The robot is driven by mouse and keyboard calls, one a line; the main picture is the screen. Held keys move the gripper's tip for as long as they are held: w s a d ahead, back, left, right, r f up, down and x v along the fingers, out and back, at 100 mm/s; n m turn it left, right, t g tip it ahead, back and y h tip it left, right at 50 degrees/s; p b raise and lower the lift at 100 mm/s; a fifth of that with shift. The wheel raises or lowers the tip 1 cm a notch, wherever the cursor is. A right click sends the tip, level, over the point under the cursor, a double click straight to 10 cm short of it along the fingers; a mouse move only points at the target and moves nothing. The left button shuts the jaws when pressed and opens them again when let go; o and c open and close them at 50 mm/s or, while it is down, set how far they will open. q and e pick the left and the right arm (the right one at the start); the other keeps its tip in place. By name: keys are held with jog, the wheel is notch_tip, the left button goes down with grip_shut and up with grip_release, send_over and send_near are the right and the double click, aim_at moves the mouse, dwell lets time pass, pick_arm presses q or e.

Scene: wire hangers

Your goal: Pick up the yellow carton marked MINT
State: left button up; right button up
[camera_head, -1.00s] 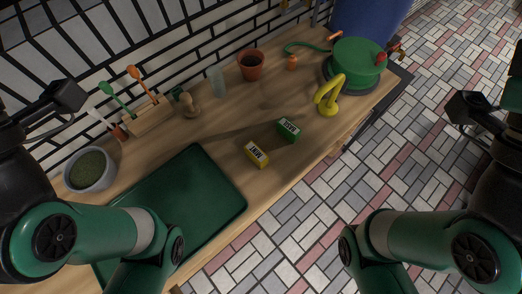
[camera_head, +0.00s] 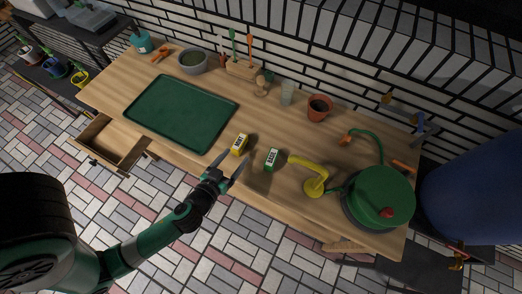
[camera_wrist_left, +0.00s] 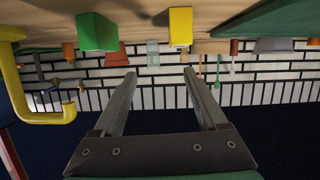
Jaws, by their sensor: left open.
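The yellow carton (camera_head: 239,145) with a white label reading MINT stands near the front edge of the wooden bench, right of the green tray. In the left wrist view, which looks upside down, the yellow carton (camera_wrist_left: 181,27) shows at the top, beyond the fingertips. My left gripper (camera_head: 232,160) is open and empty, just in front of the carton at the bench's front edge and apart from it in the wrist view. The fingers also show in the left wrist view (camera_wrist_left: 160,74). My right gripper is not in view.
A green carton (camera_head: 271,159) stands close to the right of the yellow one. A yellow curved spout or handle (camera_head: 315,184) and a green round can (camera_head: 380,198) are further right. The green tray (camera_head: 180,112) lies left. An open drawer (camera_head: 108,142) juts out at the front left.

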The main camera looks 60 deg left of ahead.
pick_arm(q)
jog(key=g, duration=0.1)
send_near(238, 143)
jog(key=shift+s+r+p, duration=0.1)
jog(key=shift+s+p, duration=0.3)
jog(key=shift+s, duration=0.3)
jog(key=shift+a, duration=0.2)
jog(key=shift+w, duration=0.4)
jog(key=p+x, duration=0.1)
jog(key=x, duration=0.4)
jog(key=shift+w+a+f, duration=0.1)
jog(key=shift+w+f, duration=0.1)
jog(key=shift+w, duration=0.15)
jog(key=shift+p+x, duration=0.3)
jog(key=shift+x, duration=2.4)
jog(key=shift+w+d, duration=0.1)
jog(key=shift+d, duration=0.1)
grip_shut()
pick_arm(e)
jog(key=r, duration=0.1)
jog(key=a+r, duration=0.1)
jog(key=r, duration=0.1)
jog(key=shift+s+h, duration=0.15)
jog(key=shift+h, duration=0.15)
